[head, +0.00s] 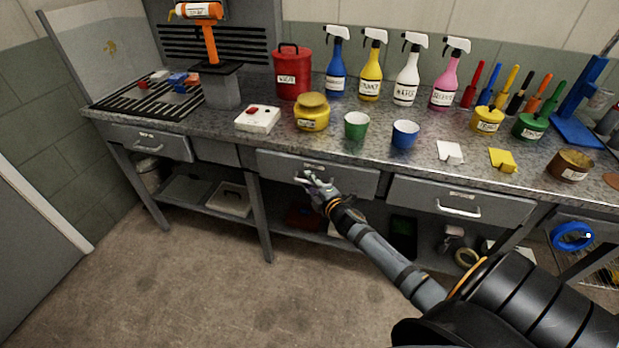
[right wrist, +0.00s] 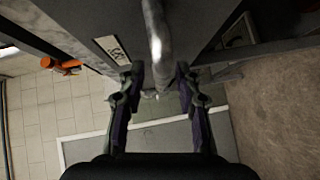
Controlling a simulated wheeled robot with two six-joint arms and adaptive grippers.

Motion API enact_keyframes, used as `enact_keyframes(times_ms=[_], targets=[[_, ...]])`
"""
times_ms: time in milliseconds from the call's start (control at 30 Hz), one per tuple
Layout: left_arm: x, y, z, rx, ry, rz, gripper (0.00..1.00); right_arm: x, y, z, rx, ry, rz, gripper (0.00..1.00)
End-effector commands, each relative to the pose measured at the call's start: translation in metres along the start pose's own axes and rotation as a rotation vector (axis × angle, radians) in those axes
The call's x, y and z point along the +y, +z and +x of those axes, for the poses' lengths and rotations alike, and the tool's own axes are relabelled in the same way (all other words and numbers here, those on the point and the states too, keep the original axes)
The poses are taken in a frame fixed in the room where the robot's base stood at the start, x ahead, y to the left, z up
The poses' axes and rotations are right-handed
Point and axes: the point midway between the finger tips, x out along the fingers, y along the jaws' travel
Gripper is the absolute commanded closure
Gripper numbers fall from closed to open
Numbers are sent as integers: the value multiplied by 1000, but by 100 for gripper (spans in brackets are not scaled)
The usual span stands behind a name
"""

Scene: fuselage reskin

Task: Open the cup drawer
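The middle drawer (head: 352,181) of the workbench has a grey front and a small label too small to read; it looks shut. My right gripper (head: 308,179) is at this drawer's handle, which it mostly hides in the head view. In the right wrist view the drawer's metal handle (right wrist: 158,35) runs down between the two fingers of the right gripper (right wrist: 160,78). The fingers stand apart on either side of the bar, with a gap visible at each side. A label (right wrist: 113,49) shows beside the handle. My left gripper is not in view.
Closed drawers are at the left (head: 146,143) and right (head: 447,199). A green cup (head: 356,126) and a blue cup (head: 405,135) stand on the worktop above, near spray bottles and tools. The floor (head: 190,285) in front is clear.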

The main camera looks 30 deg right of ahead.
Motion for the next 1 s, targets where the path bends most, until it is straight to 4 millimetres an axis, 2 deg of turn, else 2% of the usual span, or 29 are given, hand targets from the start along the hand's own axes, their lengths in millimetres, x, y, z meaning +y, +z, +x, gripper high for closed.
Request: enact_keyframes(times_ms=[333,567,600,1000], targets=[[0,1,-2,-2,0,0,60,-1,0,4,0,-1,-1,68],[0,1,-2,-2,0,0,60,-1,0,3,0,-1,-2,99],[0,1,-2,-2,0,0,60,-1,0,3,0,-1,-2,100],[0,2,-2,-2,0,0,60,-2,0,3,0,-2,-2,100]])
